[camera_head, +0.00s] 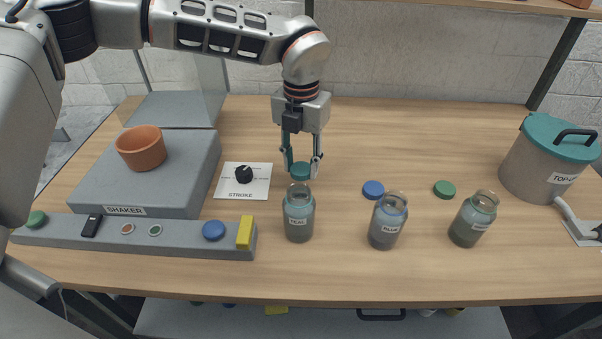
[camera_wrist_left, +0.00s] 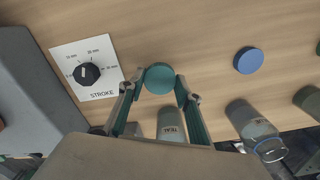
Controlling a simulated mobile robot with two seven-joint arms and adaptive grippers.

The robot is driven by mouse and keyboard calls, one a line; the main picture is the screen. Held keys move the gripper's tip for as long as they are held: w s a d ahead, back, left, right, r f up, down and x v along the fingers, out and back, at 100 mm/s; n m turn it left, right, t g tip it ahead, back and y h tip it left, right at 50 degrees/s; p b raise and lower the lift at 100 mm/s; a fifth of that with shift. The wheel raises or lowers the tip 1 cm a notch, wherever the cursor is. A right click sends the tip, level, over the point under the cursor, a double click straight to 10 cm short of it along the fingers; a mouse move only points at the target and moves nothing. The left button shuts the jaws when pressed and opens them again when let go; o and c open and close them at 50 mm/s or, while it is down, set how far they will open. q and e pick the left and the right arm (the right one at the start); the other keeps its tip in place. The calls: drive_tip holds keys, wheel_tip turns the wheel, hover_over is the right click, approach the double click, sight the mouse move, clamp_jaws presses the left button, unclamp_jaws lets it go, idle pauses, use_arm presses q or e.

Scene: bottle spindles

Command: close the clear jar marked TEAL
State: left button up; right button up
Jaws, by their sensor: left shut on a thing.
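The clear jar marked TEAL (camera_head: 299,214) stands upright and uncapped on the table, left of the other two jars. It also shows in the left wrist view (camera_wrist_left: 171,126). My left gripper (camera_head: 301,168) points down and is shut on a teal lid (camera_head: 300,171), held level. In the head view the lid appears just above and behind the jar's mouth, apart from it. In the left wrist view the lid (camera_wrist_left: 159,78) sits between the fingertips. My right gripper is in neither view.
A jar marked BLUE (camera_head: 387,221) and a third jar (camera_head: 473,219) stand to the right. A blue lid (camera_head: 373,189) and a green lid (camera_head: 444,188) lie behind them. The shaker (camera_head: 150,178) and stroke dial (camera_head: 244,175) are left. A lidded pot (camera_head: 546,160) stands far right.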

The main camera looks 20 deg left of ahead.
sight(301, 168)
use_arm(q)
wheel_tip(301, 168, up, 16)
drive_tip(key=p, duration=0.1)
drive_tip(key=shift+f, duration=0.2)
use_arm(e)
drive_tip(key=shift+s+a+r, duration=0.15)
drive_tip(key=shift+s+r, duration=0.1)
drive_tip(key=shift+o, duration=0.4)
